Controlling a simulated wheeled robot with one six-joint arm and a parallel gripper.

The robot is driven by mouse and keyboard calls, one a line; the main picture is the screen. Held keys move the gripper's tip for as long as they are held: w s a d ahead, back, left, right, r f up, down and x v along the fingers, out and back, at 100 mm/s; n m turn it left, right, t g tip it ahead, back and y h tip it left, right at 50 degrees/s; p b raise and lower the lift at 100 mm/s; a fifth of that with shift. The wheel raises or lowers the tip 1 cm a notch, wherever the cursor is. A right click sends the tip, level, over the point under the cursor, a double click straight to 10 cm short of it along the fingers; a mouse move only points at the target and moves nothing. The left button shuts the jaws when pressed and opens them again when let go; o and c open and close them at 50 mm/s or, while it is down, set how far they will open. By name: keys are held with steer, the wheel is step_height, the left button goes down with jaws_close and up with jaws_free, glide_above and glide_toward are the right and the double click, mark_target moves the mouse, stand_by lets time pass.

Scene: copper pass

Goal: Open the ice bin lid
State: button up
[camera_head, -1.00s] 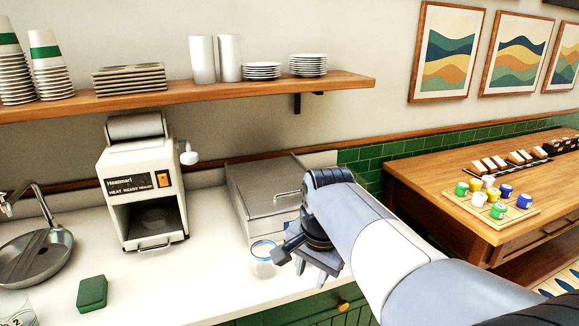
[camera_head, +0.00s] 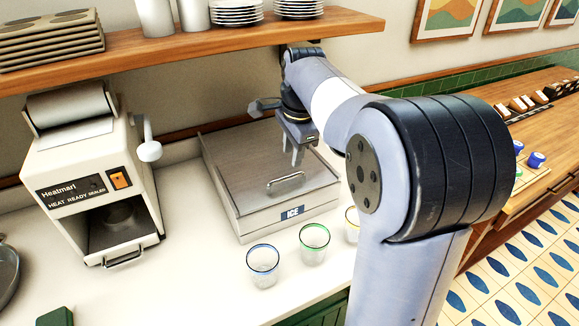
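The ice bin (camera_head: 238,222) is a low grey metal box on the white counter, with a blue "ICE" label on its front. Its flat lid (camera_head: 240,165) lies shut on top. A bar handle (camera_head: 286,183) stands near the lid's front edge. My gripper (camera_head: 297,158) points down above the right part of the lid, behind the handle in the picture. Its two fingers look slightly apart with nothing between them. I cannot tell whether the fingertips touch the lid.
A blue-rimmed glass (camera_head: 263,265), a green-rimmed glass (camera_head: 314,243) and a yellow-rimmed glass (camera_head: 352,224), partly hidden by my arm, stand before the bin. A heat sealer (camera_head: 90,190) stands left. A wooden shelf (camera_head: 200,43) hangs above.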

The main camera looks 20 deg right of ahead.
mark_target(289, 176)
steer(key=f, duration=0.3)
steer(key=w+f, duration=0.1)
steer(key=f, duration=0.3)
steer(key=shift+w+a+f, duration=0.1)
steer(key=shift+w+a, duration=0.05)
steer(key=shift+w, duration=0.05)
steer(key=shift+c, duration=0.5)
jaws_close()
